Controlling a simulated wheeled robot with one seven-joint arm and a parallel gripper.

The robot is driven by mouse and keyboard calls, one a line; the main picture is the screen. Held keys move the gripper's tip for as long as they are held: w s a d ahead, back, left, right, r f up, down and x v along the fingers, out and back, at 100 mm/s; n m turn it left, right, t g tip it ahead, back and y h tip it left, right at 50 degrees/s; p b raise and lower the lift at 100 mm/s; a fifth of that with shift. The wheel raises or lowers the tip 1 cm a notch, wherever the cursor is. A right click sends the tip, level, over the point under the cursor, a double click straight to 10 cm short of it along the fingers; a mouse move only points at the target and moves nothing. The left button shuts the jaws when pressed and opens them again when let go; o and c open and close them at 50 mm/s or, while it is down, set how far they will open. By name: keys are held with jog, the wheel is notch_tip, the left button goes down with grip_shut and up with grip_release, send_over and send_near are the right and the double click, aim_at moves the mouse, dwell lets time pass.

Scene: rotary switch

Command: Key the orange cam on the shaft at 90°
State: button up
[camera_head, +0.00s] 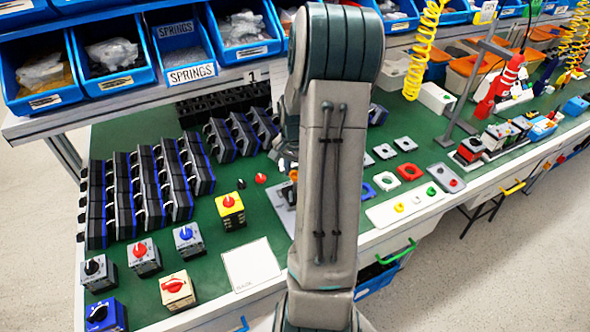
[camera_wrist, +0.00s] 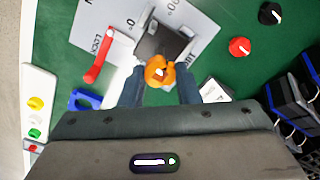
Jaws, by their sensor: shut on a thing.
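The orange cam (camera_wrist: 160,72) is a small ring with a cut-out in its middle, seen in the wrist view. My gripper (camera_wrist: 160,80) is shut on it, with one dark finger on each side. Behind the cam is a dark block (camera_wrist: 160,42) on a grey printed plate (camera_wrist: 115,18) with angle marks and the word LOCK. The shaft is not clear; I cannot tell whether the cam sits on it or is apart from it, nor its keyed angle. In the head view my arm hides the gripper and most of the plate (camera_head: 281,203).
A red lever (camera_wrist: 98,60) stands beside the block. Red (camera_wrist: 240,46) and black (camera_wrist: 269,13) knobs lie on the green mat. In the head view, rows of dark switch modules (camera_head: 135,190) fill the left, with blue bins (camera_head: 110,55) above. A white square (camera_head: 250,265) lies in front.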

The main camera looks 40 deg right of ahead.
jog(key=shift+f+b, duration=0.5)
jog(key=shift+f, duration=0.25)
jog(key=o, duration=1)
notch_tip(320, 180, up, 14)
jog(key=shift+b, duration=0.35)
jog(key=shift+a, duration=0.1)
jog(key=s+a+r+n+t, duration=0.1)
jog(key=s+a+r+n, duration=0.15)
jog(key=a, duration=0.45)
jog(key=s+a+r+n, duration=0.1)
jog(key=a+n, duration=0.2)
jog(key=a, duration=0.4)
jog(key=s+a+n+t, duration=0.2)
jog(key=s+a+n, duration=0.6)
jog(key=s+a, duration=0.2)
jog(key=shift+a+f, duration=0.45)
jog(key=shift+a, duration=0.5)
